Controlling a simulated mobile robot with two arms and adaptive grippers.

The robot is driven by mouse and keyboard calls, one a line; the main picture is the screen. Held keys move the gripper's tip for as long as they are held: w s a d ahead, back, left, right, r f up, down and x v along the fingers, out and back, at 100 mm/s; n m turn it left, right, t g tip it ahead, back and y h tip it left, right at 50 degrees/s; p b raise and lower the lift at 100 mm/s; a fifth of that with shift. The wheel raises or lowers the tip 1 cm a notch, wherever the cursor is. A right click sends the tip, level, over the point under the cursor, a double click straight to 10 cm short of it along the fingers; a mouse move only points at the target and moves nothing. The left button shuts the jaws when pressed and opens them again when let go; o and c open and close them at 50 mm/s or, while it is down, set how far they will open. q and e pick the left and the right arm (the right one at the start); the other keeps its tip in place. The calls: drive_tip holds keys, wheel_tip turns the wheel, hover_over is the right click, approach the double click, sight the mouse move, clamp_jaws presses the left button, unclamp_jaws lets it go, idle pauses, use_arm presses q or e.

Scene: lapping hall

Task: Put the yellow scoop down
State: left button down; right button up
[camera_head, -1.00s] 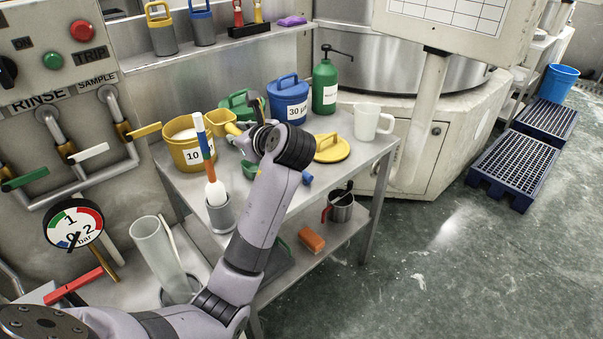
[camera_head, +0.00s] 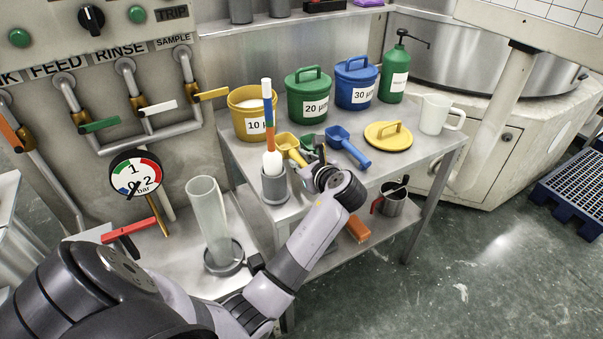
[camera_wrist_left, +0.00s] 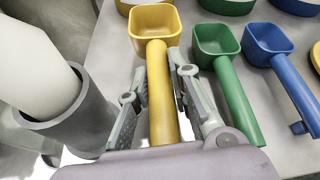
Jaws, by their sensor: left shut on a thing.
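The yellow scoop (camera_head: 290,147) is beside the green scoop (camera_head: 309,141) at the steel table's front, right of the grey holder. My left gripper (camera_head: 315,161) is shut on its handle. In the left wrist view, the yellow scoop (camera_wrist_left: 155,24) points its open bowl away, with its handle between the fingers of my left gripper (camera_wrist_left: 158,88). It lies roughly parallel to the green scoop (camera_wrist_left: 216,40) and the blue scoop (camera_wrist_left: 268,40). I cannot tell whether its bowl touches the tabletop. My right gripper is not in view.
The grey holder (camera_head: 275,187) with a striped-handled brush stands close on the left. The open yellow tub (camera_head: 252,122), green tub (camera_head: 308,97) and blue tub (camera_head: 356,83) stand behind. A yellow lid (camera_head: 388,137) and white jug (camera_head: 438,116) are to the right.

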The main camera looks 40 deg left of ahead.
use_arm(q)
wheel_tip(320, 180, down, 3)
drive_tip(key=shift+f, duration=0.25)
drive_tip(key=shift+f, duration=0.1)
drive_tip(key=c, duration=1.5)
unclamp_jaws()
drive_tip(key=shift+o, duration=0.2)
drive_tip(key=v, duration=1.2)
